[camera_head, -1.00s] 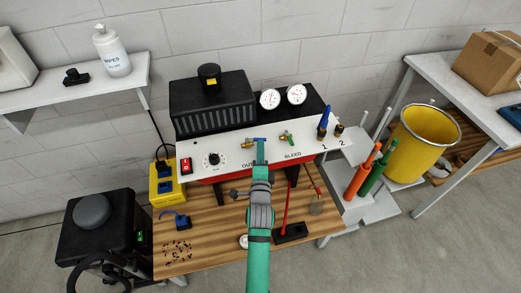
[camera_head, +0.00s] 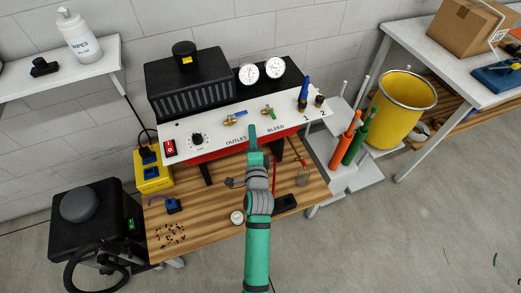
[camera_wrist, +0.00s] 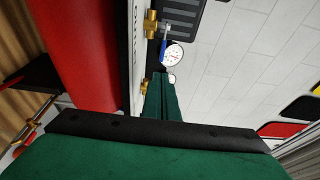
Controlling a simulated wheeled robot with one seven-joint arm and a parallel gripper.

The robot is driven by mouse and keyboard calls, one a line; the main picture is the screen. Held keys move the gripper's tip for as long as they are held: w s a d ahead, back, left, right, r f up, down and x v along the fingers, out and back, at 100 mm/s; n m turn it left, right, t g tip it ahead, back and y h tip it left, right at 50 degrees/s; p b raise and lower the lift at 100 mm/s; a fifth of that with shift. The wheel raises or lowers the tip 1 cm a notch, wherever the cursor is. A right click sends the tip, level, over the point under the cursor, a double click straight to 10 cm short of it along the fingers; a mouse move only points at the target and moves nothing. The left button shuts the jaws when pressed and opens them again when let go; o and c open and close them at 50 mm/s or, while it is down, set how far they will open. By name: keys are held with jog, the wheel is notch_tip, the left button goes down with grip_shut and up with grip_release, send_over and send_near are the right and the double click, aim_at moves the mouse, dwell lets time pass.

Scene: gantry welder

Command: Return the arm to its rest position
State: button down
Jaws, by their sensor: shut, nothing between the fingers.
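My green arm with grey wrist joints reaches up from the bottom of the head view. My gripper (camera_head: 252,133) is shut and empty, just in front of the white control panel (camera_head: 212,138), below the outlet and bleed valves. In the wrist view the green fingers (camera_wrist: 163,95) lie together, pointing along the panel face. The blue-handled outlet valve (camera_head: 235,118) sits up and left of the fingertips; it also shows in the wrist view (camera_wrist: 163,48). The green-handled bleed valve (camera_head: 267,112) is up and right. I cannot tell whether the fingers touch the panel.
The panel stands over a wooden bench (camera_head: 200,220) with a red tank under it, also in the wrist view (camera_wrist: 85,50). Orange (camera_head: 345,138) and green cylinders and a yellow bin (camera_head: 400,108) are right. A black machine (camera_head: 90,225) is left. Floor at lower right is mostly clear.

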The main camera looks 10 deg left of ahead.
jog(key=s+d, duration=0.4)
jog(key=s, duration=0.2)
jog(key=shift+s+d, duration=0.3)
